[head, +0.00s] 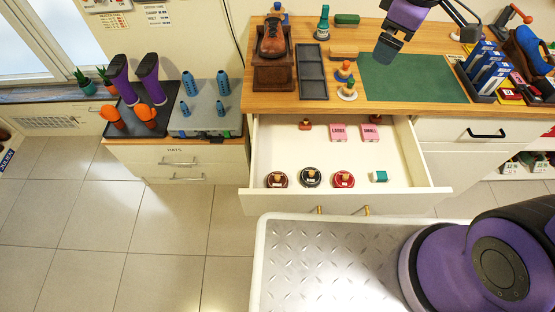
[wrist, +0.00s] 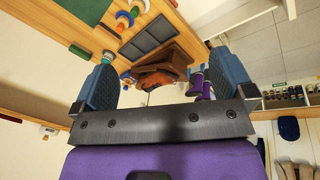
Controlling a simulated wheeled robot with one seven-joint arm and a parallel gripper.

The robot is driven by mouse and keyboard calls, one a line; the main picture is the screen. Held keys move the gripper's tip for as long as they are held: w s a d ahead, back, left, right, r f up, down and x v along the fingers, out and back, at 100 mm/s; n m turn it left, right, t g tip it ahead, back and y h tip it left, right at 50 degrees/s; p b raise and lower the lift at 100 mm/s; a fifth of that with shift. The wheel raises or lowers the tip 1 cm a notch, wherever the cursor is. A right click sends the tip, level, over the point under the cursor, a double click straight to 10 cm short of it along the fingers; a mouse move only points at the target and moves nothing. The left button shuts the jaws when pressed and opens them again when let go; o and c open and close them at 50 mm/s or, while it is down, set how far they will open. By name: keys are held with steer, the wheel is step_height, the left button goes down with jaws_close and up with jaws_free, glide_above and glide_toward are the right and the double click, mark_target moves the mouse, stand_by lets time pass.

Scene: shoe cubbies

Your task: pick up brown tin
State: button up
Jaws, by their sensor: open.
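The brown tin (head: 277,180) is a small round tin with a knob-like top. It stands at the front left of the open white drawer (head: 226,200) in the head view. A black tin (head: 311,177) and a red tin (head: 343,180) stand to its right. I cannot make out the brown tin in the wrist view.
A brown shoe on a stand (head: 272,62), a dark tray (head: 313,72) and a green mat (head: 415,78) are on the workbench. Blue boxes (head: 488,68) stand at right.

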steer(key=w+a+f+n+g, duration=0.15)
steer(key=a+f+n, duration=0.25)
steer(key=a+f, duration=0.4)
steer(key=n+g+y, duration=0.1)
steer(key=n+g, duration=0.2)
steer(key=n, duration=0.8)
glide_above(278, 177)
steer(key=d, duration=0.1)
step_height(278, 177, down, 29)
steer(key=f, duration=0.4)
steer(key=shift+a, duration=0.2)
steer(key=shift+a+f, duration=0.15)
steer(key=shift+f, duration=0.95)
steer(key=shift+a+f, duration=0.2)
steer(key=shift+f, duration=0.85)
steer(key=shift+a+f, duration=0.15)
steer(key=shift+f, duration=0.95)
steer(key=c, duration=1)
